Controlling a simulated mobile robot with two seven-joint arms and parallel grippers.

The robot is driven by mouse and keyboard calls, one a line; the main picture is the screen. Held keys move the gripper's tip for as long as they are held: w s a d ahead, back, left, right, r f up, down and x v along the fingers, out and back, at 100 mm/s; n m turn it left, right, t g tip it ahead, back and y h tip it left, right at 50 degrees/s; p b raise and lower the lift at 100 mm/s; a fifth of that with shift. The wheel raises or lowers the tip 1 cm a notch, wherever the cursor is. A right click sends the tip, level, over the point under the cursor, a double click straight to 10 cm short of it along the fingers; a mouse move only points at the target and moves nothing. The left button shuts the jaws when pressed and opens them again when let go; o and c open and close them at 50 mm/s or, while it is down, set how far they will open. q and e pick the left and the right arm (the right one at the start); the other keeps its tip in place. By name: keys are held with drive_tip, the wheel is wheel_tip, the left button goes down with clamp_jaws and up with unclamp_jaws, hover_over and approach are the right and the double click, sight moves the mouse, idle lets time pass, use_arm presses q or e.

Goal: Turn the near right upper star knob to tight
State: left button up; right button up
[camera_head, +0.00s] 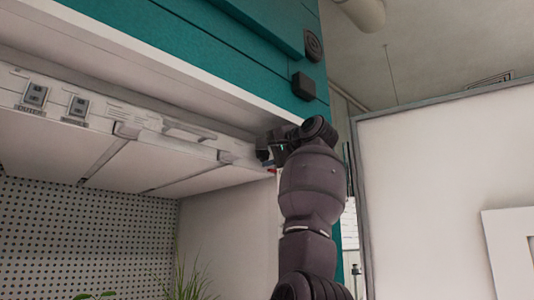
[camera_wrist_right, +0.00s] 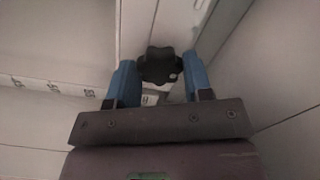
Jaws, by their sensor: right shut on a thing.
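The near right upper star knob (camera_wrist_right: 160,65) is a dark lobed knob in the right wrist view, with a small pale mark on its right side. My right gripper (camera_wrist_right: 160,76) is shut on it, with one blue finger on each side. In the head view my right gripper (camera_head: 266,152) is up at the right end of the white lamp panel (camera_head: 150,150), under the teal cabinet's white edge. The knob is hidden behind my gripper there. My left gripper is in neither view.
The teal cabinet face (camera_head: 220,45) rises above, with a black block (camera_head: 303,86) on it. A chamber side wall (camera_head: 230,215) stands below the panel. Green plants (camera_head: 190,284) show at the bottom. An open white door (camera_head: 440,190) stands at the right.

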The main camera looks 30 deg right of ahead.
drive_tip(key=o, duration=0.9)
drive_tip(key=shift+s+d, duration=0.15)
drive_tip(key=shift+s, duration=0.35)
drive_tip(key=b+v, duration=0.3)
drive_tip(key=v, duration=0.6)
drive_tip(key=shift+s+d, duration=0.1)
drive_tip(key=shift+s, duration=0.3)
